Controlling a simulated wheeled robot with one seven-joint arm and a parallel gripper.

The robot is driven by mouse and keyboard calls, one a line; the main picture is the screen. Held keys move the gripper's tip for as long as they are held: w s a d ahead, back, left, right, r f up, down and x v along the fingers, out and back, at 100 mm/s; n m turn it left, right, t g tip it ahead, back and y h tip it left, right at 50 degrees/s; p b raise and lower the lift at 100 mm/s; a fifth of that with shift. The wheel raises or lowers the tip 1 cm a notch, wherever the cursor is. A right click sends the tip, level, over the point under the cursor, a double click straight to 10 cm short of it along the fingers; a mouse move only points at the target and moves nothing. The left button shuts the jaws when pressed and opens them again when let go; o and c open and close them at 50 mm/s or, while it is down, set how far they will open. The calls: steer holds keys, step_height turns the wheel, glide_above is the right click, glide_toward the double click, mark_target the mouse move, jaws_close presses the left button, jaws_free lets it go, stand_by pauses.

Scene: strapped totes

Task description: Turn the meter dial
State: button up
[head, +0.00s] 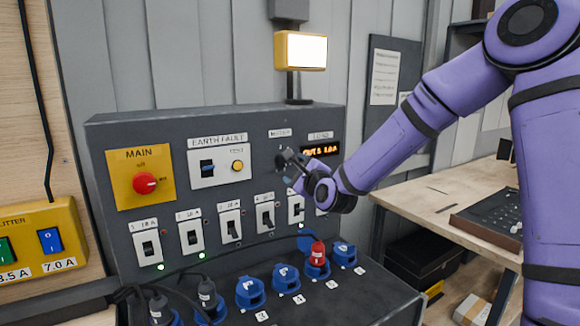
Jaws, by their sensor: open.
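The grey electrical panel (120,135) carries a small label that appears to read METER (280,133). The meter dial under that label is mostly hidden by my gripper, and I cannot tell its pointer position. My gripper (286,166) is open at the panel's upper right, with its fingers toward the spot under the label. I cannot tell whether the fingers touch the dial or stand around it. An orange-lit display (320,149) sits just right of the gripper, under a label that looks like LOAD.
A red MAIN knob (144,183) on a yellow plate and an earth fault switch (207,167) are to the left. A row of breakers (230,222) lies below, with blue sockets (250,292) and one red plug (318,254) on the sloped front. A wooden bench (440,195) stands right.

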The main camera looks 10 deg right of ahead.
steer(key=shift+v, duration=1.85)
steer(key=s+d+r+n+g+h, duration=0.1)
steer(key=s+d+n+g, duration=0.2)
steer(key=s+n, duration=0.4)
steer(key=s+d+r+n+g+h, duration=0.1)
steer(key=s+d+n+g, duration=0.3)
steer(key=s, duration=1.5)
steer(key=s+d+r+n+g+h, duration=0.2)
steer(key=s+n+g, duration=0.3)
steer(key=s+n, duration=0.6)
steer(key=shift+s+d+r+n, duration=0.3)
steer(key=shift+s+d+r, duration=0.35)
steer(key=shift+s, duration=0.3)
